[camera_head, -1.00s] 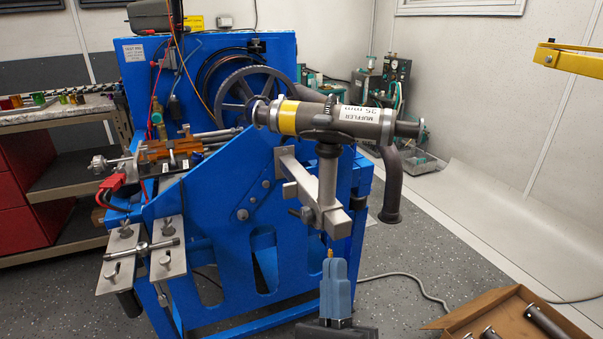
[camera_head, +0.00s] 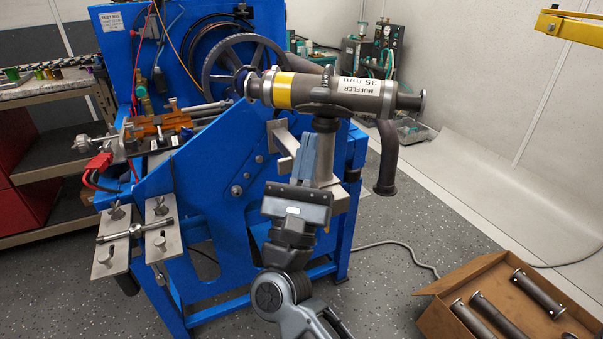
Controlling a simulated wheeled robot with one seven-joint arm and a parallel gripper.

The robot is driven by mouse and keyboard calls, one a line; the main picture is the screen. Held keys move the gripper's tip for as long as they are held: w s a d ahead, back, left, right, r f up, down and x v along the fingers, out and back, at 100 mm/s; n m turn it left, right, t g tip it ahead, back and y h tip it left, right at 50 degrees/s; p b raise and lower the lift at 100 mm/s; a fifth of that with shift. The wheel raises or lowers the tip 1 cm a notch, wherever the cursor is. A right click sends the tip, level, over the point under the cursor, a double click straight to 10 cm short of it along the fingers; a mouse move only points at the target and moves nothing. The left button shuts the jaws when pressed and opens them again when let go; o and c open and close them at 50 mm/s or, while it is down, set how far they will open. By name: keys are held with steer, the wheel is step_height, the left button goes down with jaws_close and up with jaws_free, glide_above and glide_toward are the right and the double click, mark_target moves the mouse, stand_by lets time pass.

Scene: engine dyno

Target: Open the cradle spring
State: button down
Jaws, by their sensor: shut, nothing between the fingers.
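Contact cannot be told.
The blue dyno frame (camera_head: 215,200) stands behind and left of my arm. A bent dark pipe (camera_head: 387,160) hangs at right. A cardboard box (camera_head: 435,320) with several metal tubes stands on the floor at lower right. Open floor lies between them.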

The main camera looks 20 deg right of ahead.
mark_target(313, 98)
steer(key=shift+w+d+r+p, duration=0.1)
steer(key=shift+r+p, duration=0.8)
steer(key=shift+r, duration=1.25)
steer(key=shift+r, duration=0.15)
